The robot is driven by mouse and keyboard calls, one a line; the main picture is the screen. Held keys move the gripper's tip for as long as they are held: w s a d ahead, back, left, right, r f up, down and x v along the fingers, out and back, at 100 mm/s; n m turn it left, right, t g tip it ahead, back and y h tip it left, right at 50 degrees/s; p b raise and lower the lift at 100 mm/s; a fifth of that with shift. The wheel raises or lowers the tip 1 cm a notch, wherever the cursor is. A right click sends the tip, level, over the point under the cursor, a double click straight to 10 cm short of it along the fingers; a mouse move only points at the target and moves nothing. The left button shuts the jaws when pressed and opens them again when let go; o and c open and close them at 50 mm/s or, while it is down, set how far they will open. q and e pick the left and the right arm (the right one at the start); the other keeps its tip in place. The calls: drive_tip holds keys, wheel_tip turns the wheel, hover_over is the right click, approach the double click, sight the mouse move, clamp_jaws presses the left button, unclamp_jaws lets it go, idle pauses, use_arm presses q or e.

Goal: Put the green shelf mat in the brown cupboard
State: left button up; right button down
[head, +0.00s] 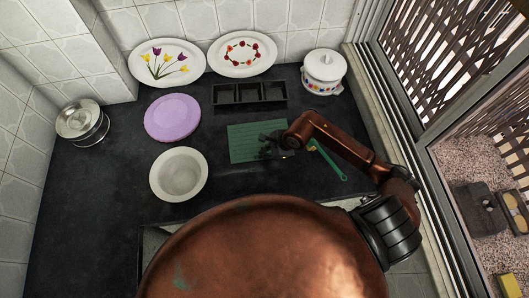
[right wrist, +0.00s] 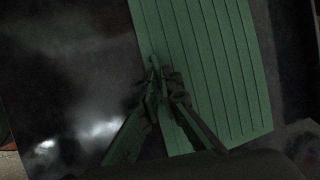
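The green shelf mat (head: 246,140) is a ribbed rectangle on the dark worktop in the head view. It fills much of the right wrist view (right wrist: 205,60), with ribs along its length. My right gripper (head: 268,148) is over the mat's lower right part in the head view. In the wrist view its fingertips (right wrist: 158,68) are close together at the mat's left edge. I cannot tell whether they pinch that edge. My left gripper is out of view. I see no brown cupboard.
A green utensil (head: 328,160) lies right of the mat, by my right arm. A black divided tray (head: 249,104) is behind the mat. A white bowl (head: 179,191), purple plate (head: 172,118), steel pot (head: 81,122) and white pot (head: 323,72) stand around.

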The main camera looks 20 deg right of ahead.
drive_tip(key=c, duration=2.2)
unclamp_jaws()
drive_tip(key=shift+o, duration=0.2)
